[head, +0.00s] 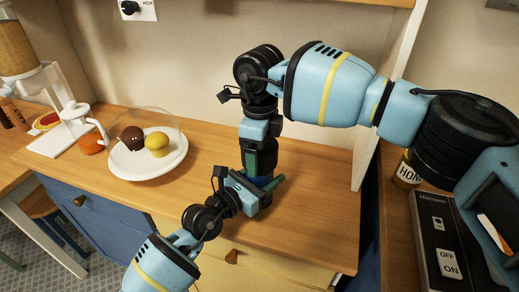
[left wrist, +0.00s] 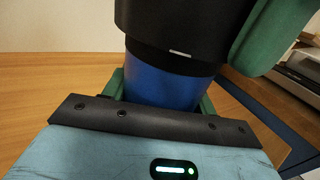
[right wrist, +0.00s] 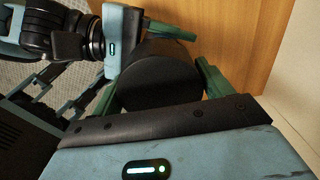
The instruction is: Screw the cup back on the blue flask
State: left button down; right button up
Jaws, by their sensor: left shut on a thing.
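The blue flask (left wrist: 165,85) stands upright on the wooden counter, mostly hidden in the head view. My left gripper (head: 264,188) is shut around its blue body, low down. The black cup (left wrist: 180,22) sits over the flask's top, above a narrow dark band with a small pale mark. I cannot tell how tightly it is seated. My right gripper (head: 258,158) is at the cup, with its green fingers on either side; the cup's round end (right wrist: 160,82) lies between them in the right wrist view. Whether the fingers press on it is unclear.
A white plate (head: 122,170) with two muffins under a clear dome stands left on the counter. A white dispenser (head: 62,100) is further left. A pale upright panel (head: 372,140) bounds the counter on the right, with a honey jar (head: 407,174) and dark appliance (head: 437,240) beyond.

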jog(key=c, duration=0.6)
jog(key=o, duration=1.1)
notch_tip(320, 180, up, 12)
jog(key=shift+r, duration=0.1)
